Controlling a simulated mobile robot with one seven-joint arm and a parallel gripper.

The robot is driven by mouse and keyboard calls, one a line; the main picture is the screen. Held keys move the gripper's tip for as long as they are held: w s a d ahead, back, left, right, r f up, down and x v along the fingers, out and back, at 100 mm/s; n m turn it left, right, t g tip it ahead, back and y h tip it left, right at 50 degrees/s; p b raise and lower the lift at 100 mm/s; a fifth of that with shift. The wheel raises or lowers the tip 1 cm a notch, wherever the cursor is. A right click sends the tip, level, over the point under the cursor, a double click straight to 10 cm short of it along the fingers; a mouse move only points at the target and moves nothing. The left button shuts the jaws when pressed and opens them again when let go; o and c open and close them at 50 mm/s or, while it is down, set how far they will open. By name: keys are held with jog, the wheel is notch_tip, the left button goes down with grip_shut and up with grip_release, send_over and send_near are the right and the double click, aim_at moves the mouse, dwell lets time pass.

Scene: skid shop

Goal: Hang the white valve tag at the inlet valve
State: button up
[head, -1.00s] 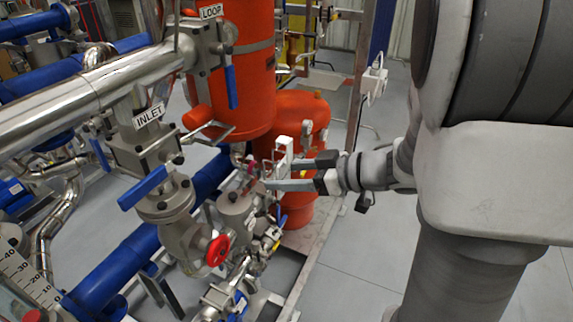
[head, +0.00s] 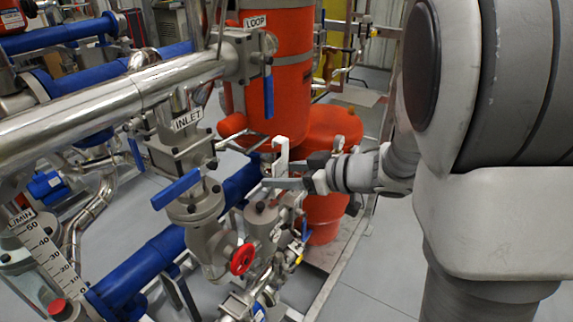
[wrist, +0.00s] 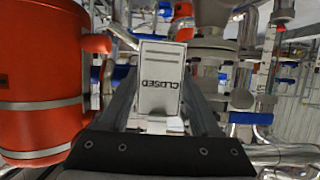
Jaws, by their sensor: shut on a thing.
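My gripper (head: 276,174) is shut on the white valve tag (head: 281,154), which stands up from the fingertips. In the wrist view the tag (wrist: 160,80) sits between the two fingers, and its word CLOSED reads upside down. A clear gap shows in the picture between the tag and this valve. Which part of the valve could bear the tag cannot be told.
An orange vessel (head: 270,85) stands behind the tag, with a LOOP label and another blue lever (head: 268,97) near it. A red handwheel (head: 243,259) is below the inlet valve. A thick silver pipe (head: 100,108) crosses the left. Open grey floor (head: 365,285) lies at lower right.

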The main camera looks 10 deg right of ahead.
jog(key=shift+r+b+x, duration=0.15)
jog(key=shift+b+x, duration=0.4)
jog(key=shift+x, duration=0.9)
jog(key=shift+r+b+x, duration=0.1)
jog(key=shift+b+x, duration=0.45)
jog(key=shift+x, duration=0.9)
jog(key=shift+w+a, duration=0.1)
jog(key=o, duration=1.4)
